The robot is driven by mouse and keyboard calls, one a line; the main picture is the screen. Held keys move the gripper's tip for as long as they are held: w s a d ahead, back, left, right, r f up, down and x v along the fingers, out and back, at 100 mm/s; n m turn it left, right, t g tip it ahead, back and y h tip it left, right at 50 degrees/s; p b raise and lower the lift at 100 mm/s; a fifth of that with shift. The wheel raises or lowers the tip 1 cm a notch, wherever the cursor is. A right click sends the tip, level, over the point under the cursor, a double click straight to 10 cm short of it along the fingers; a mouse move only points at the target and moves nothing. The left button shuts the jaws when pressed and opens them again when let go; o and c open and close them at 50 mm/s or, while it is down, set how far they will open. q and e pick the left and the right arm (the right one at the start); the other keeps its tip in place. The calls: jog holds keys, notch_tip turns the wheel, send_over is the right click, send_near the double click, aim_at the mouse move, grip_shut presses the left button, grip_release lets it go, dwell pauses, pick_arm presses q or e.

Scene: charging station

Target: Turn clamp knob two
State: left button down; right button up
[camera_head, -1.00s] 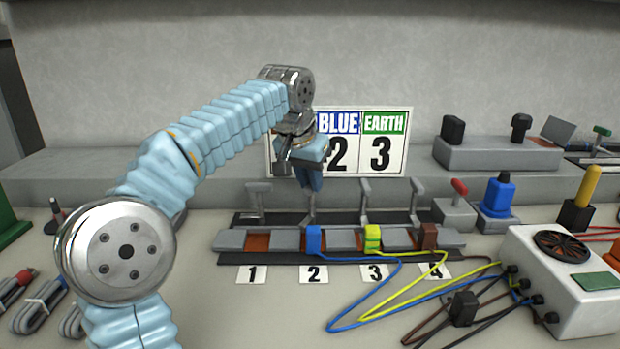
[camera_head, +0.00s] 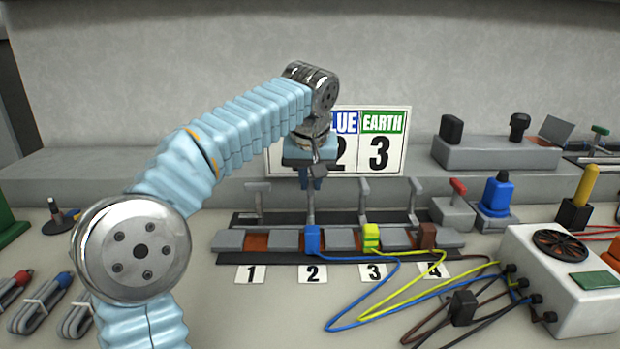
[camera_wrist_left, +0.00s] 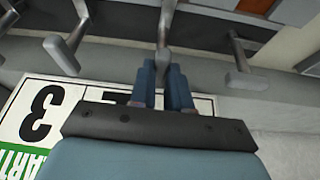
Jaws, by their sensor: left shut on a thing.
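Clamp knob two (camera_head: 310,207) is a grey post behind the blue wire block (camera_head: 312,240), above the label 2 (camera_head: 314,274). My left gripper (camera_head: 311,184) points down from above and is shut on the knob's top handle. The fingers hide most of that handle in the head view. In the left wrist view, my left gripper (camera_wrist_left: 164,82) has its two blue fingers on either side of clamp knob two (camera_wrist_left: 162,55). My right gripper is not in view.
Clamp knobs one (camera_head: 256,187), three (camera_head: 364,188) and four (camera_head: 415,190) stand beside it along the rail. A number sign (camera_head: 388,168) stands close behind my gripper. Blue, yellow and brown wires run to a white box (camera_head: 560,290) at right.

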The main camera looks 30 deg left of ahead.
pick_arm(q)
jog(key=shift+n, duration=0.4)
jog(key=c, duration=1.1)
grip_release()
jog(key=v, duration=1.3)
jog(key=shift+s+d+r, duration=0.15)
jog(key=shift+d+r, duration=0.1)
jog(key=shift+r, duration=0.05)
